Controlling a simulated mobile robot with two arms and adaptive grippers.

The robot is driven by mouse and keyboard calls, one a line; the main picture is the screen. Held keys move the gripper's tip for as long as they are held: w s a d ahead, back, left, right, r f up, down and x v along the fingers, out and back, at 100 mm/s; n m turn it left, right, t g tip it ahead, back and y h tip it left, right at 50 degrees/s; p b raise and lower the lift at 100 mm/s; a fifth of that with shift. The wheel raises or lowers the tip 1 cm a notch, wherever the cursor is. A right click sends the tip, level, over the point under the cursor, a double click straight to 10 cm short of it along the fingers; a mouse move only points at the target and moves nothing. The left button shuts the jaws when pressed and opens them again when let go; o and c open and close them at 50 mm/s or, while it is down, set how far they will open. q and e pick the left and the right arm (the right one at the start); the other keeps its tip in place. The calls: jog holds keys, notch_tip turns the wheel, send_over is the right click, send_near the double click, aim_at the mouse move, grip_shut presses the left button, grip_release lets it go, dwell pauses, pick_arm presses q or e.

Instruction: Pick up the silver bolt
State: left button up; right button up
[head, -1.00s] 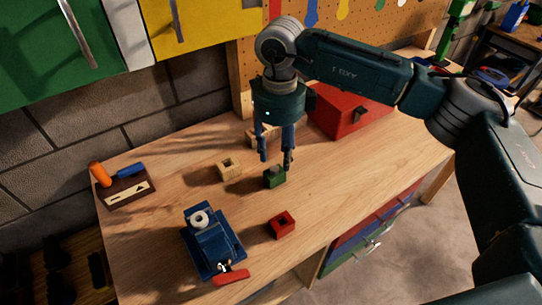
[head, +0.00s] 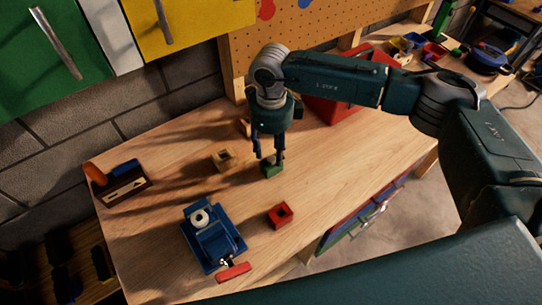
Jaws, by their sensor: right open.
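I cannot clearly make out a silver bolt. My right gripper (head: 268,158) points straight down, open, with its fingertips right at a small green open-topped box (head: 272,170) on the workbench. The fingers partly cover the box's opening, so its contents are hidden. A small red open box (head: 280,215) stands nearer the front, and a small wooden open box (head: 223,159) stands to the left. My left gripper is out of view.
A blue vise (head: 213,243) with a white ring on it and a red handle stands at the front left of the workbench (head: 180,180). A wooden holder (head: 124,190) with orange and blue handles sits far left. A red toolbox (head: 328,108) stands behind the gripper.

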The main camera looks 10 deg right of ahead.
aim_at(271, 164)
jog(key=shift+s+d+f+p, duration=0.15)
jog(key=shift+f+p, duration=0.15)
jog(key=shift+f, duration=0.9)
jog(key=c, duration=0.3)
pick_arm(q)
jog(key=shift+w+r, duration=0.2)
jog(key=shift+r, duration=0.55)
pick_arm(e)
grip_shut()
